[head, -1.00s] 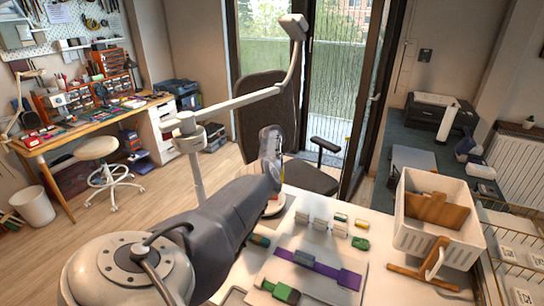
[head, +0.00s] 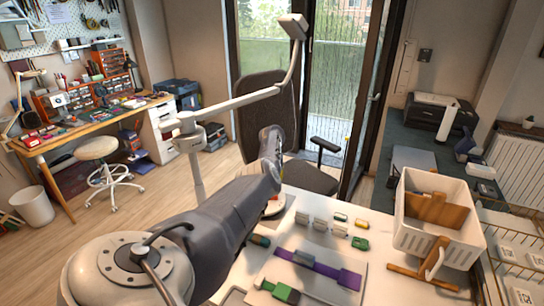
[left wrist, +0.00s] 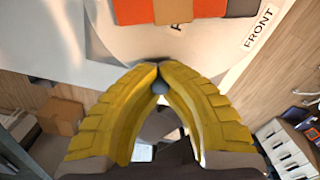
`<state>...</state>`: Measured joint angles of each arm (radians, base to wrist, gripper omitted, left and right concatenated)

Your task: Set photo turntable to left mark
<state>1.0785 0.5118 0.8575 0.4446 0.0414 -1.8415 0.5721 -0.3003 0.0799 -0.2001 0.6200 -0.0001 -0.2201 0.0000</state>
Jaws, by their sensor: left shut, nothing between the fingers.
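The photo turntable (left wrist: 120,35) shows in the left wrist view as a pale round surface at the top, with a "FRONT" label (left wrist: 262,30) on the right. A sliver of what looks like the turntable shows in the head view (head: 275,208), mostly hidden behind my left arm. My left gripper's yellow fingers (left wrist: 158,66) meet at the tips, close to the turntable's near edge. A small grey round knob (left wrist: 159,87) shows between the fingers; contact is unclear. My right gripper is out of view.
The white table holds a grey board (head: 310,282) with a purple strip (head: 325,268), several small blocks and a white crate (head: 437,220). A wire rack (head: 510,250) stands at the right. A lamp arm (head: 245,98) rises behind my left arm.

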